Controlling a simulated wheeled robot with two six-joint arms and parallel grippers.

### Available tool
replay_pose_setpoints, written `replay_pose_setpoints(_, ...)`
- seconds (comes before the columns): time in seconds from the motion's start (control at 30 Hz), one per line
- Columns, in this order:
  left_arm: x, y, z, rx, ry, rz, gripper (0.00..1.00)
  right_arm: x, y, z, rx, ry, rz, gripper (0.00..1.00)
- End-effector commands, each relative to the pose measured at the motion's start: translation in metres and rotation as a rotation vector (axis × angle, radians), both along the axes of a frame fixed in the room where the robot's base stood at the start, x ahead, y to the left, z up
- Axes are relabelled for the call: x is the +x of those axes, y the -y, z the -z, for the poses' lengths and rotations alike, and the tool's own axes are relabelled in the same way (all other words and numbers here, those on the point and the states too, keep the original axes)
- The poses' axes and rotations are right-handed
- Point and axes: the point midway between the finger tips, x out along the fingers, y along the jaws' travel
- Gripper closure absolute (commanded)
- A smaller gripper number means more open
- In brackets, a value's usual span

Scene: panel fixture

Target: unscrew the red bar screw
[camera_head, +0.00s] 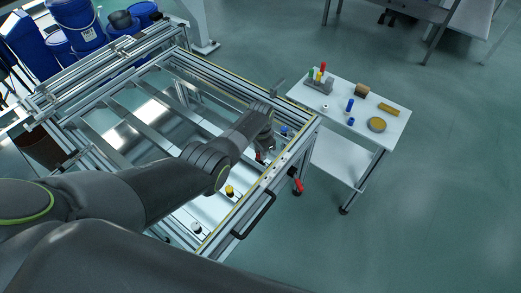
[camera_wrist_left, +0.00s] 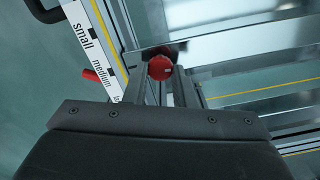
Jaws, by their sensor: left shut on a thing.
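The red bar screw (camera_wrist_left: 161,67) shows as a round red knob between the two fingers of my left gripper (camera_wrist_left: 163,88) in the left wrist view. The fingers are shut on it. In the head view my left gripper (camera_head: 262,152) reaches down at the right-hand bar of the panel frame, and a little of the red screw (camera_head: 258,156) shows beside it. The gripper hides most of the screw in that view. My right gripper is in neither view.
A blue knob (camera_head: 284,130), a yellow knob (camera_head: 230,190) and a white knob (camera_head: 196,228) stand along the frame. A red handle (camera_head: 298,185) and a black handle (camera_head: 255,215) stick out at its outer side. A white table (camera_head: 340,118) with small parts stands to the right.

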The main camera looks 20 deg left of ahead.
Motion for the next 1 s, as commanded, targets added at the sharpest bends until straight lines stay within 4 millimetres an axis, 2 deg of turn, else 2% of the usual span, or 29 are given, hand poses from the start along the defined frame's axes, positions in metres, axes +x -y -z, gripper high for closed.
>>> replay_pose_setpoints(1.0,0.001,-0.003,-0.001,0.001,0.001,-0.964,0.99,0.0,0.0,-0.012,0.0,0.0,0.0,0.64)
